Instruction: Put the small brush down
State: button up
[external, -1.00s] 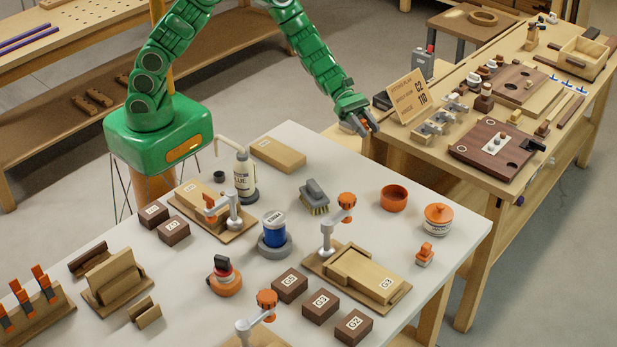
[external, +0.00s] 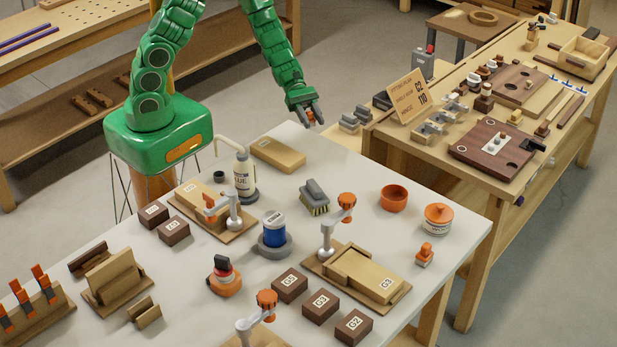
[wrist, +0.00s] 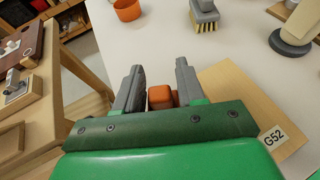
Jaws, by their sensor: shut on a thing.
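My gripper (external: 310,118) is in the air by the far corner of the white table (external: 455,215). In the wrist view my gripper (wrist: 160,78) is shut on the small brush (wrist: 160,97), of which only an orange block-like part shows between the grey fingers. Its bristles are hidden, so its kind cannot be confirmed by sight. A separate grey brush (external: 314,192) with pale bristles lies on the table; it also shows at the top of the wrist view (wrist: 204,12).
A wooden block (external: 278,154) lies nearest my gripper, beside the glue bottle (external: 244,175). Bare white tabletop lies between the wooden block and the bowl.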

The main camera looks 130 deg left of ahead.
aim_at(311, 149)
jog(key=shift+s+d+f, duration=0.1)
jog(key=shift+s+f, duration=0.1)
jog(key=shift+f, duration=3.8)
jog(key=shift+f, duration=0.15)
jog(key=o, duration=1)
jog(key=shift+r, duration=0.2)
jog(key=shift+v, duration=5.95)
